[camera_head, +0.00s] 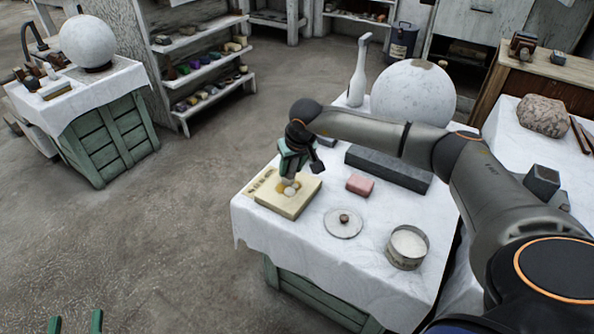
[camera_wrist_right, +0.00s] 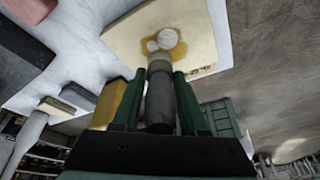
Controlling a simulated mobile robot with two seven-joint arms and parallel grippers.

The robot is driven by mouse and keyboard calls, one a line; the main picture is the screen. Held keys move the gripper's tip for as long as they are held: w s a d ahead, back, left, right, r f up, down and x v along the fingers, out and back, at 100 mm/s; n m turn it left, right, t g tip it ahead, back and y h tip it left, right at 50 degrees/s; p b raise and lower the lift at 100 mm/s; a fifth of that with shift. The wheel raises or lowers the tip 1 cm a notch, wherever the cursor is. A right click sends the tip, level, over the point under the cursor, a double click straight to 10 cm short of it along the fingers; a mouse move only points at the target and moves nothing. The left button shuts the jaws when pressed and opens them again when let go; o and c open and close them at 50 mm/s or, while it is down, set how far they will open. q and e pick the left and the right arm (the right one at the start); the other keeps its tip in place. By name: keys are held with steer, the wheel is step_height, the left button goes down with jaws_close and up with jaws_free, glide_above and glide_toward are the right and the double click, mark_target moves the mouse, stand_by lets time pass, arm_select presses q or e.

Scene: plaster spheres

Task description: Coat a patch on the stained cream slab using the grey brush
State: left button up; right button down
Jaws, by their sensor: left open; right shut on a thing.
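The cream slab (camera_head: 268,203) lies flat on the white-clothed table's left end, with a yellow-brown stain (camera_wrist_right: 181,50) and small markings. It also shows in the right wrist view (camera_wrist_right: 125,40). My right gripper (camera_head: 289,168) is above the slab, shut on the grey brush (camera_wrist_right: 160,98). The brush points down at the slab, its pale tip at the stain; I cannot tell whether it touches. A round white patch (camera_wrist_right: 168,38) and a smaller whitish spot (camera_wrist_right: 152,46) lie within the stain. My left gripper (camera_head: 75,322) is open and empty over the floor at the bottom left.
An open tin of white stuff (camera_head: 408,246) and a round lid with a knob (camera_head: 343,222) stand right of the slab.

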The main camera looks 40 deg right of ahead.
steer(key=shift+w+f, duration=0.1)
steer(key=shift+f, duration=0.2)
stand_by(0.5)
steer(key=shift+a+r, duration=0.1)
steer(key=shift+a, duration=0.05)
steer(key=shift+a, duration=0.15)
steer(key=shift+s+a, duration=0.3)
steer(key=shift+a, duration=0.15)
steer(key=shift+d, duration=0.1)
steer(key=shift+w+d+b, duration=0.15)
steer(key=shift+w+d, duration=0.15)
steer(key=shift+d, duration=0.4)
steer(key=shift+w+d+b, duration=0.15)
steer(key=shift+w+d, duration=0.15)
steer(key=shift+d, duration=0.35)
